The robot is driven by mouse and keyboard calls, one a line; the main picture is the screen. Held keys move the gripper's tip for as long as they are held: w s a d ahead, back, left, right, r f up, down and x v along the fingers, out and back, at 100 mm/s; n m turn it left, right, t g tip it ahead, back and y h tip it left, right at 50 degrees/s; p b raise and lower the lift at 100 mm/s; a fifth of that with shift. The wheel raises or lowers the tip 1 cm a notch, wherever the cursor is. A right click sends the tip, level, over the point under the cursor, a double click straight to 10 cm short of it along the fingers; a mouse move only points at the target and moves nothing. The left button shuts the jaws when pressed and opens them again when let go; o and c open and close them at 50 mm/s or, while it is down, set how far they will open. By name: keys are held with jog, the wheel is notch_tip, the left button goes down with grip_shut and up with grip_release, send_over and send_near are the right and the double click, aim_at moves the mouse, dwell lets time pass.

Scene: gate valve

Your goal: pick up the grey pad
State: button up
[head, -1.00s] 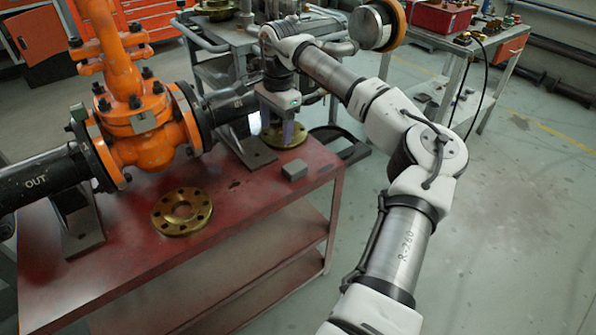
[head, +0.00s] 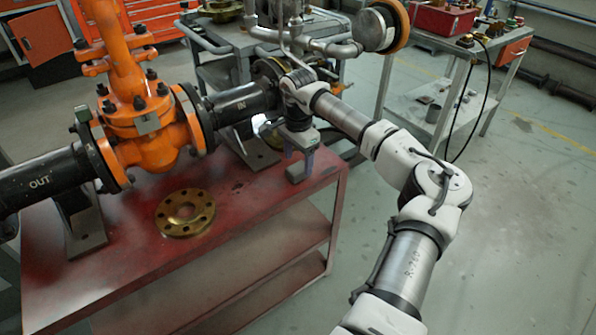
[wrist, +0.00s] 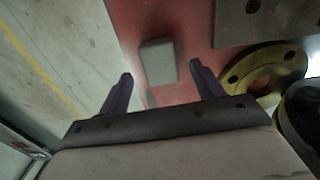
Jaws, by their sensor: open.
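The grey pad (wrist: 158,61) is a small block lying on the red bench top near its edge. In the wrist view it sits just beyond and between the two dark fingertips, apart from them. In the head view the pad (head: 297,171) is partly hidden behind my gripper (head: 299,163). My gripper is open and empty, pointing down over the right end of the bench; its two purplish fingers also show in the wrist view (wrist: 161,72).
The red bench (head: 240,206) carries the orange valve (head: 140,110) on pipe supports. One brass flange (head: 185,212) lies at the bench front. Another brass flange (wrist: 262,75) and a grey support plate (wrist: 262,20) are beside the pad. Open floor (head: 500,200) lies to the right.

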aim_at(298, 168)
jog(key=shift+f, duration=1.6)
jog(key=c, duration=1.1)
jog(key=shift+o, duration=0.2)
jog(key=shift+r, duration=0.1)
notch_tip(298, 168, up, 20)
